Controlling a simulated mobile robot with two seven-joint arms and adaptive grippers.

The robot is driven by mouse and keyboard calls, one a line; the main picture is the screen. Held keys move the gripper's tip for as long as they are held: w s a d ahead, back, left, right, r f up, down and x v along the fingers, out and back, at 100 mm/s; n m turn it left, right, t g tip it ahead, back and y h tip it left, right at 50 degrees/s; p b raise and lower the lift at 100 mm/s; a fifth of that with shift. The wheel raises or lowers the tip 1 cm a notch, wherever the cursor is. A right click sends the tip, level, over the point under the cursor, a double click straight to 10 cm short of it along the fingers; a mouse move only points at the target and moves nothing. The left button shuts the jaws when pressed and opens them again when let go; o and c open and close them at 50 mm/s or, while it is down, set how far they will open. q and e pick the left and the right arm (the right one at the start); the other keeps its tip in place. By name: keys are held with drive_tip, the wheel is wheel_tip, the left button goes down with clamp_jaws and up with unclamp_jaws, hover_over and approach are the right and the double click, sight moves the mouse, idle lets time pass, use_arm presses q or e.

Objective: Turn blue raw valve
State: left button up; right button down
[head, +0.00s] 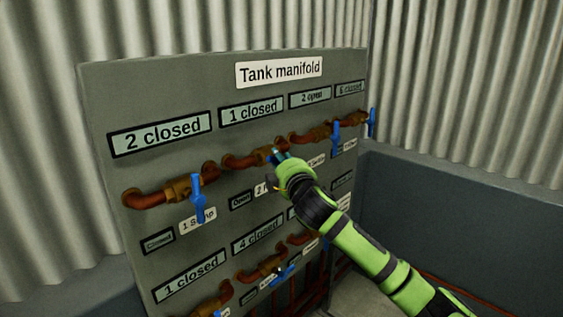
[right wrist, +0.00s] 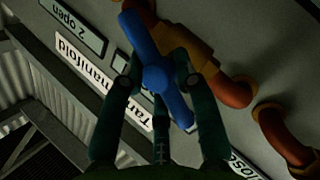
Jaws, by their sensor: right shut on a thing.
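The grey tank manifold panel (head: 150,95) carries rusty pipes with blue valve handles. My right gripper (head: 279,160) is at the second valve from the left in the upper row, under the "1 closed" sign (head: 252,110). In the right wrist view my right gripper (right wrist: 157,72) is shut on a blue valve handle (right wrist: 156,77), one finger on each side of its hub. The handle runs slantwise there, in front of a brass valve body (right wrist: 188,47). In the head view my gripper mostly hides this handle. My left gripper is not in view.
Another blue handle (head: 198,197) hangs down at the upper left. Two more blue handles (head: 335,137) (head: 371,122) stand to the right of my gripper. A lower row has a blue handle (head: 285,273). Corrugated walls (head: 480,80) stand behind; a low grey wall (head: 450,200) is right.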

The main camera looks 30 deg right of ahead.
drive_tip(key=n+t+b, duration=0.1)
drive_tip(key=n+b, duration=0.1)
drive_tip(key=n, duration=0.1)
drive_tip(key=shift+f+t+b, duration=0.2)
drive_tip(key=shift+t+b, duration=0.2)
drive_tip(key=shift+a+r+n+t+y+b, duration=0.15)
drive_tip(key=shift+n+t+y+b, duration=0.3)
drive_tip(key=shift+n+b, duration=0.5)
drive_tip(key=shift+n, duration=0.25)
drive_tip(key=c, duration=0.9)
unclamp_jaws()
drive_tip(key=shift+s, duration=0.1)
drive_tip(key=shift+s, duration=0.25)
drive_tip(key=v, duration=1.1)
drive_tip(key=shift+s+a, duration=0.1)
drive_tip(key=shift+s, duration=0.05)
